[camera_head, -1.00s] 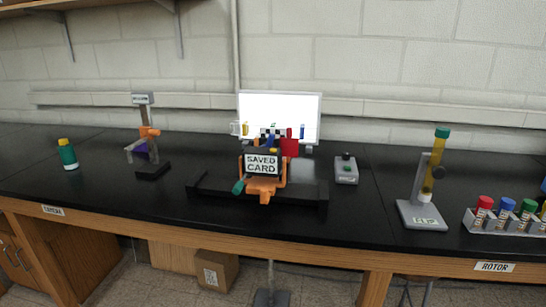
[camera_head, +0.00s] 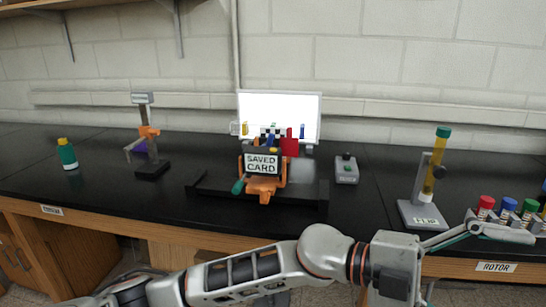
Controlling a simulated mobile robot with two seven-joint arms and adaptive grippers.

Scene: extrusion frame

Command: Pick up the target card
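A dark block labelled SAVED CARD (camera_head: 262,163) sits at the middle of the bench in an orange holder (camera_head: 264,188). A red flat piece (camera_head: 290,146) stands upright just behind it. No piece is marked as the target card, so I cannot tell which one it is. My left arm comes in from the lower left across the bench front. My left gripper (camera_head: 480,233) is at the right, in front of the tube rack and well away from the labelled block. Its finger opening is not clear. My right gripper is not in view.
A bright screen (camera_head: 280,112) stands behind the holder. A tube rack (camera_head: 500,217) and a stand with a yellow tube (camera_head: 422,214) are near my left gripper. A green bottle (camera_head: 67,155) and another stand (camera_head: 152,168) are at left. A small grey box (camera_head: 346,170) sits right of the holder.

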